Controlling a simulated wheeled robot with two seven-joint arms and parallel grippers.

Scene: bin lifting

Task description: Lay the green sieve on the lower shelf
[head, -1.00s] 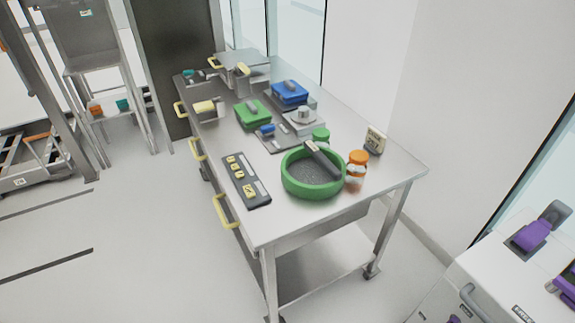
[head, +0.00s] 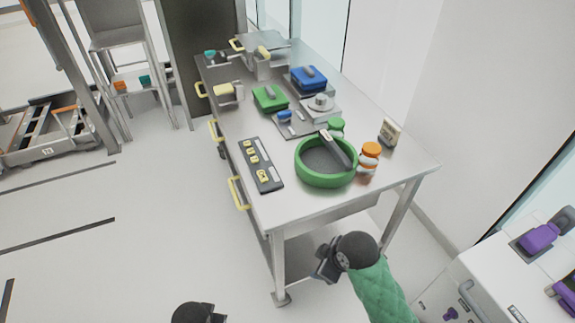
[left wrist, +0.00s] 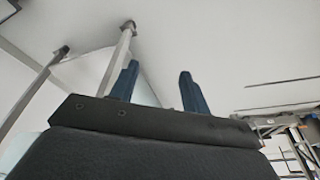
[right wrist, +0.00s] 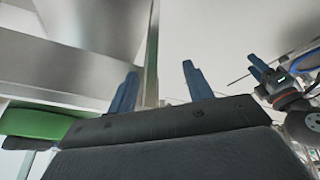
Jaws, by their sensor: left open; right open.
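The green sieve (head: 325,177), a round green-rimmed bowl with a grey mesh, sits on the table top near its front end. A dark handle lies across its rim. The lower shelf (head: 300,249) shows under the table, partly hidden by my right gripper. My right gripper (head: 325,258) is open and empty, in front of the table and below its top; its open fingers show in the right wrist view (right wrist: 157,85). My left gripper (head: 200,312) is at the bottom edge, apart from the table; its fingers are open and empty in the left wrist view (left wrist: 159,70).
Orange-capped jars (head: 369,157), a green-capped jar (head: 336,125) and a small timer-like box (head: 389,132) stand close to the sieve. A dark panel with yellow pieces (head: 260,165) lies to its left. Yellow handles (head: 238,193) stick out of the table's left side.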

